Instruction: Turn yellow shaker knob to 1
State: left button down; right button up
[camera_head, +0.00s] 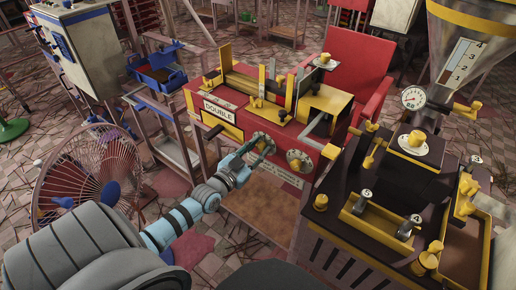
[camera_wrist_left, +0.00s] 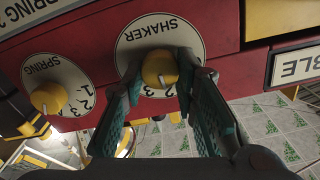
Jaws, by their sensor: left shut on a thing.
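The yellow shaker knob (camera_wrist_left: 158,68) sits in the middle of a round pale dial marked SHAKER (camera_wrist_left: 150,37) on the red machine front. My left gripper (camera_wrist_left: 163,80) has its two teal fingers on either side of the knob and is shut on it. Numerals show at the dial's lower edge, but the fingers cover part of it, and I cannot tell which number the knob points to. In the head view my left gripper (camera_head: 264,143) reaches the red machine (camera_head: 329,157) and hides most of this dial. My right gripper is not in view.
The SPRING dial with its yellow knob (camera_wrist_left: 48,97) is close beside the shaker dial. A DOUBLE sign (camera_head: 218,112) is on the machine's front.

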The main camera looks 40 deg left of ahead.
pick_arm(q)
jog(key=shift+a+f+n, duration=0.1)
jog(key=shift+n, duration=3.1)
jog(key=c, duration=1.3)
grip_release()
jog(key=shift+s, duration=0.2)
jog(key=s, duration=1.1)
jog(key=shift+s, duration=0.35)
